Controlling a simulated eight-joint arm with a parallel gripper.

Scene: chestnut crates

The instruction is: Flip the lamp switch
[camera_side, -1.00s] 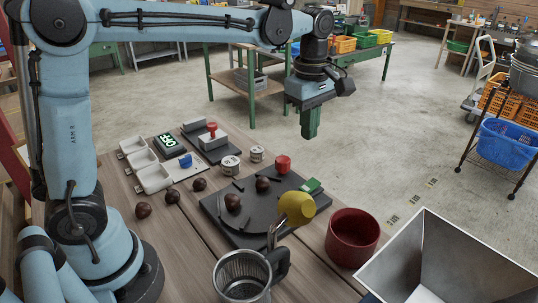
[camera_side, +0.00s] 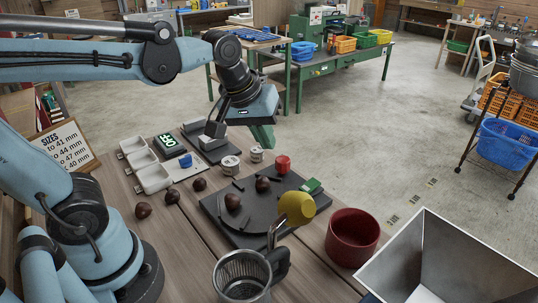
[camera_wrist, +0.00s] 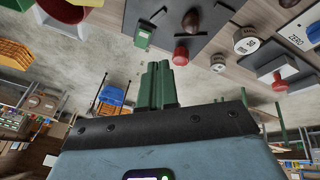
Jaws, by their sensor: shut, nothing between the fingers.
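In the side view, my gripper (camera_side: 264,138) hangs over the far edge of the table, right of a dark plate carrying a pale box (camera_side: 212,144). My green fingers are together and empty, as the wrist view also shows (camera_wrist: 160,84). A red-topped lever (camera_wrist: 280,82) on the pale box shows at the upper right of the wrist view, apart from my fingers. In the side view my wrist hides this lever. I cannot tell for certain that it is the lamp switch. No lamp is clearly identifiable.
Two pale cylinders (camera_side: 230,165) stand near my gripper. White trays (camera_side: 154,179), a digital display (camera_side: 172,141) and a red bowl (camera_side: 352,237) are nearby.

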